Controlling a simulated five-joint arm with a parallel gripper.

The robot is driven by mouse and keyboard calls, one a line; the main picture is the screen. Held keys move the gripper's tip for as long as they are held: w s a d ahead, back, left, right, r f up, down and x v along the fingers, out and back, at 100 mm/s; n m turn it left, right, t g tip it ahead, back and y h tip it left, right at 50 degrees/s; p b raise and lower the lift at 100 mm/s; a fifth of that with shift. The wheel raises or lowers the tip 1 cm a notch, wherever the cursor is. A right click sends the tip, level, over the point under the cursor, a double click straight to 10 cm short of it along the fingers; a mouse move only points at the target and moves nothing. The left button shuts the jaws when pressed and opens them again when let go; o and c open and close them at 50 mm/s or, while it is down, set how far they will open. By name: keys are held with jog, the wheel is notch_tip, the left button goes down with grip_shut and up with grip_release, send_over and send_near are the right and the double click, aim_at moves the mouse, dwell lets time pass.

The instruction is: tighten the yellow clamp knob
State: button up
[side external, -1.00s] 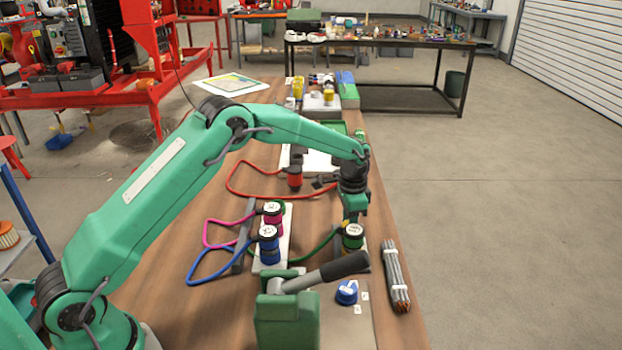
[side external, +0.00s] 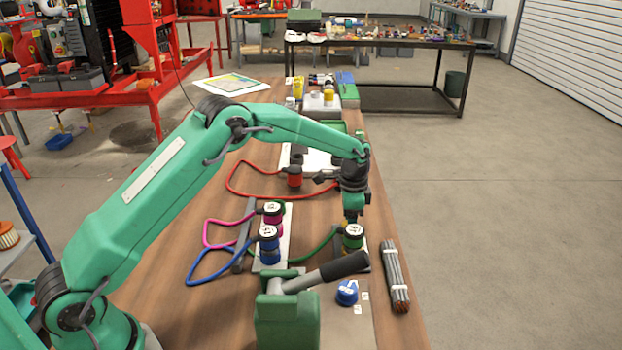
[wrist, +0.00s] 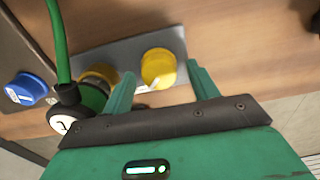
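The yellow clamp knob (wrist: 158,67) is a round yellow cap with a white mark on its near edge, on a grey plate (wrist: 114,52) in the wrist view. My gripper (wrist: 160,74) is open, with one green finger on either side of the knob in that picture. I cannot tell whether the fingers touch it.
The green-topped fitting (side external: 352,236) with its green hose stands close beside the knob. A blue knob (side external: 346,292), a lever with a dark grip (side external: 345,265) and a rod bundle (side external: 396,276) are nearer the camera. Blue and pink hosed fittings stand left.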

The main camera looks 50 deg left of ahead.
dwell(0.3)
notch_tip(320, 180, up, 7)
jog(key=shift+f, duration=0.15)
jog(key=shift+r, duration=0.5)
jog(key=shift+s, duration=0.1)
